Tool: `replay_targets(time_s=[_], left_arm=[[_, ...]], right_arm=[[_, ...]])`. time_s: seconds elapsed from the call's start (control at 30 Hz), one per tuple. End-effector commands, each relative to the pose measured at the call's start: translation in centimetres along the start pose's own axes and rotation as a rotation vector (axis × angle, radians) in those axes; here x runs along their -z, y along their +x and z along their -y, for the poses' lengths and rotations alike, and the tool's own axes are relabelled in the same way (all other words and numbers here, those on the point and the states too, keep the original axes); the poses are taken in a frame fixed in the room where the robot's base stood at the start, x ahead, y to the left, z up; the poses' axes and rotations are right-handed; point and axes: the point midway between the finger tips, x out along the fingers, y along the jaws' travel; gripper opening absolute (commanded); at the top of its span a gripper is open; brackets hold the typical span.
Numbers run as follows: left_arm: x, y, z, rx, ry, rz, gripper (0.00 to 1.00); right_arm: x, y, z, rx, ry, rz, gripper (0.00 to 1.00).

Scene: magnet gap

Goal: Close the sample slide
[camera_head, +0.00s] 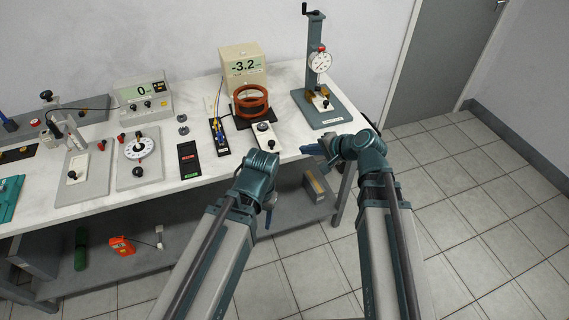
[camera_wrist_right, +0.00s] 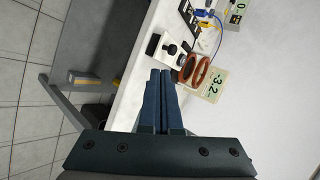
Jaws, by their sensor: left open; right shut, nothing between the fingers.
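A white slide plate with a dark knob (camera_head: 265,136) lies at the front of the bench, just in front of the copper-coloured coil pair (camera_head: 250,102). In the right wrist view the slide (camera_wrist_right: 168,50) sticks out from the coils (camera_wrist_right: 194,70) towards the bench edge. My right gripper (camera_head: 312,149) is shut and empty near the front edge, right of the slide and apart from it. Its fingers (camera_wrist_right: 160,80) point towards the coils in the wrist view. My left gripper (camera_head: 270,212) hangs below the bench edge, open and partly hidden by its own arm.
A beige readout showing -3.2 (camera_head: 243,67) stands behind the coils. A dial-gauge stand (camera_head: 318,108) is at the right bench end. A dark block with coloured plugs (camera_head: 219,137) and a black switch panel (camera_head: 188,160) lie left of the slide. A lower shelf (camera_head: 200,240) runs beneath.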

Motion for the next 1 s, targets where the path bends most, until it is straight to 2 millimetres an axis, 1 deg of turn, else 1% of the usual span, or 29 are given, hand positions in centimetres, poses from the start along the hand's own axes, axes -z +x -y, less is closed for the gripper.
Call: replay_targets(time_s=[0.07,0.23,0.37,0.47,0.6,0.8,0.87,0.9,1.0], left_arm=[[0.0,0.3,0.0,0.000,0.000,0.000,0.60],[0.1,0.3,0.0,0.000,0.000,0.000,0.60],[0.1,1.1,-0.1,0.000,0.000,0.000,0.60],[0.1,2.3,-0.2,0.000,0.000,0.000,0.60],[0.2,4.1,-0.4,0.000,0.000,0.000,0.60],[0.4,6.4,-0.6,0.000,0.000,0.000,0.60],[0.4,6.8,-0.7,0.000,0.000,0.000,0.60],[0.4,6.5,-0.6,0.000,0.000,0.000,0.60],[0.4,6.5,-0.6,0.000,0.000,0.000,0.60]], right_arm=[[0.6,0.0,0.0,0.019,0.024,-0.010,0.00],[0.7,0.0,0.1,0.026,0.032,-0.014,0.00],[0.8,1.1,0.0,0.025,0.029,-0.013,0.00],[0.7,2.9,-0.1,0.025,0.028,-0.010,0.00],[0.8,6.0,-0.1,0.024,0.027,-0.011,0.00],[0.8,9.9,0.0,0.024,0.028,-0.010,0.00],[0.9,10.8,0.1,0.023,0.027,-0.011,0.00],[0.9,11.1,0.9,0.023,0.027,-0.011,0.00],[0.9,12.2,1.6,0.024,0.028,-0.011,0.00]])
